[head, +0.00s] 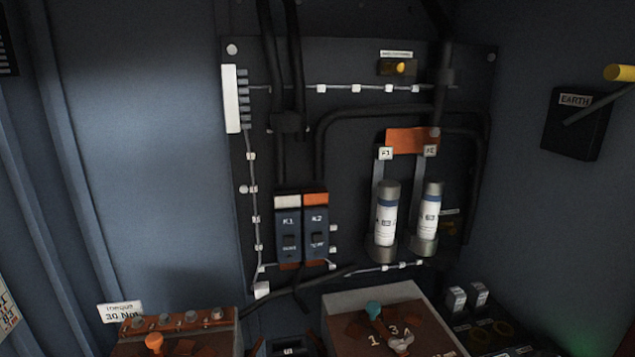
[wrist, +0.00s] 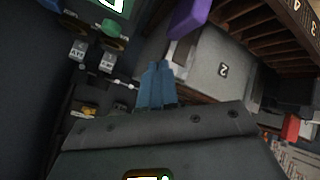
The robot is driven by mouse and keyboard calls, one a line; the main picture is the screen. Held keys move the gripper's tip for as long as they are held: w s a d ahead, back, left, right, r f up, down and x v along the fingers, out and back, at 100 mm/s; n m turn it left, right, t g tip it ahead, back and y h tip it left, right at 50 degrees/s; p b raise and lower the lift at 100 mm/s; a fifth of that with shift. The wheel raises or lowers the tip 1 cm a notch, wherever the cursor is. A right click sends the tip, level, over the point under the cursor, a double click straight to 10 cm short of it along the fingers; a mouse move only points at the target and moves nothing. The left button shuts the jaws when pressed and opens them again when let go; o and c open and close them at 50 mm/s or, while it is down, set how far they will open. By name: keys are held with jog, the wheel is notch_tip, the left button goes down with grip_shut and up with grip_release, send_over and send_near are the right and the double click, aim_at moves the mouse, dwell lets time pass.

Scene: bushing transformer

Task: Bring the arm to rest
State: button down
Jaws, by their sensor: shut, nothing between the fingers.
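My gripper (wrist: 155,66) shows in the wrist view, its two blue fingers side by side, shut and empty. The dark gripper body (wrist: 150,125) fills the lower part of that view. The fingertips appear in front of a pale box marked 2 (wrist: 208,68); I cannot tell the distance between them. My arm and gripper are not in the head view.
The head view shows a dark panel with two breakers (head: 302,230) and white cylindrical fuses (head: 386,220). An EARTH box with a lever (head: 574,128) is at the right. A brown-topped box (head: 385,325) and a torque-labelled terminal block (head: 180,330) stand below.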

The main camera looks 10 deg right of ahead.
jog(key=s+a+f+m+t+h, duration=0.1)
jog(key=s+a+f+m, duration=0.15)
jog(key=s+a, duration=0.45)
jog(key=s+a+f+m+t+h, duration=0.15)
jog(key=s+a+m, duration=0.3)
jog(key=s, duration=0.55)
jog(key=s+a+r+m+t+y, duration=0.1)
jog(key=s+a+r, duration=0.4)
jog(key=s+r, duration=0.8)
jog(key=s+t, duration=0.1)
jog(key=s, duration=0.2)
jog(key=shift+s+r+m+t, duration=0.2)
jog(key=shift+m+t, duration=0.1)
jog(key=shift+t, duration=0.05)
